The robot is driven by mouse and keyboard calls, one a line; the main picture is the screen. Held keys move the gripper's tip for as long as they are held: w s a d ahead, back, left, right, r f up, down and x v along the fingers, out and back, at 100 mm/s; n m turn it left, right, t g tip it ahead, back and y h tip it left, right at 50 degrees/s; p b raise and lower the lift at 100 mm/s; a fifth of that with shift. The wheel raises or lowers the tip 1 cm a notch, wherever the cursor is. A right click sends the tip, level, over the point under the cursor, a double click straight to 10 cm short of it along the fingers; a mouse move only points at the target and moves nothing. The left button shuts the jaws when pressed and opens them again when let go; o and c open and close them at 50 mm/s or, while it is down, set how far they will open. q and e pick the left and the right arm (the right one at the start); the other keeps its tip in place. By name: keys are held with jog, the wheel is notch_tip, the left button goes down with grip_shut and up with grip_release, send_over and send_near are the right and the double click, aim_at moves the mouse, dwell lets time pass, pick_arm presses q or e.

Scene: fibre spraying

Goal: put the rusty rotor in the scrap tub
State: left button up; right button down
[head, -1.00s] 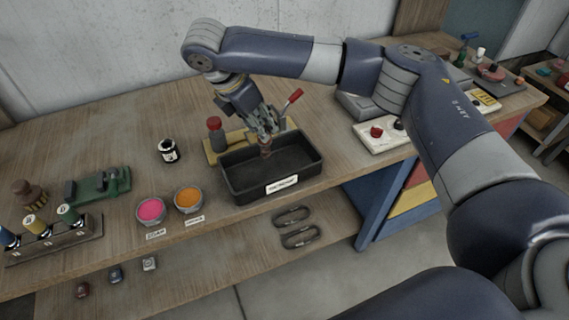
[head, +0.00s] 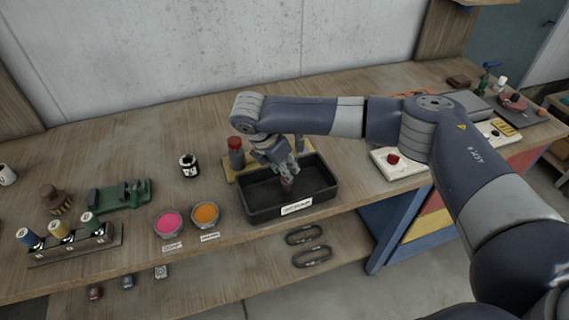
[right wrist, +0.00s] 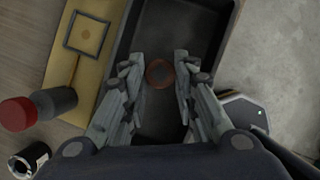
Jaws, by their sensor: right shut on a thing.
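The rusty rotor is a small reddish-brown ring (right wrist: 160,74) between my right gripper's fingertips in the right wrist view. In the head view it shows as a small brown piece (head: 287,185) under the fingers. My right gripper (head: 284,172) is shut on it, pointing down into the scrap tub. The tub is a black open box with a white label (head: 262,211) on its front wall. In the right wrist view the tub's dark floor (right wrist: 160,118) lies below the rotor. I cannot tell whether the rotor touches the floor. My left gripper is not in view.
A white panel with a red button (head: 393,160) is to the right.

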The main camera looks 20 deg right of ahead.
jog(key=shift+w, duration=0.1)
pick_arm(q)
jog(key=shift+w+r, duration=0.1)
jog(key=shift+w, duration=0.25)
pick_arm(e)
jog(key=shift+f, duration=0.15)
jog(key=c, duration=1.3)
grip_release()
pick_arm(q)
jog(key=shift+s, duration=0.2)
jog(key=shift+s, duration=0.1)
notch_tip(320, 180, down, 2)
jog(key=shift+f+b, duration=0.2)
jog(key=shift+b, duration=1)
pick_arm(e)
jog(key=v, duration=1.2)
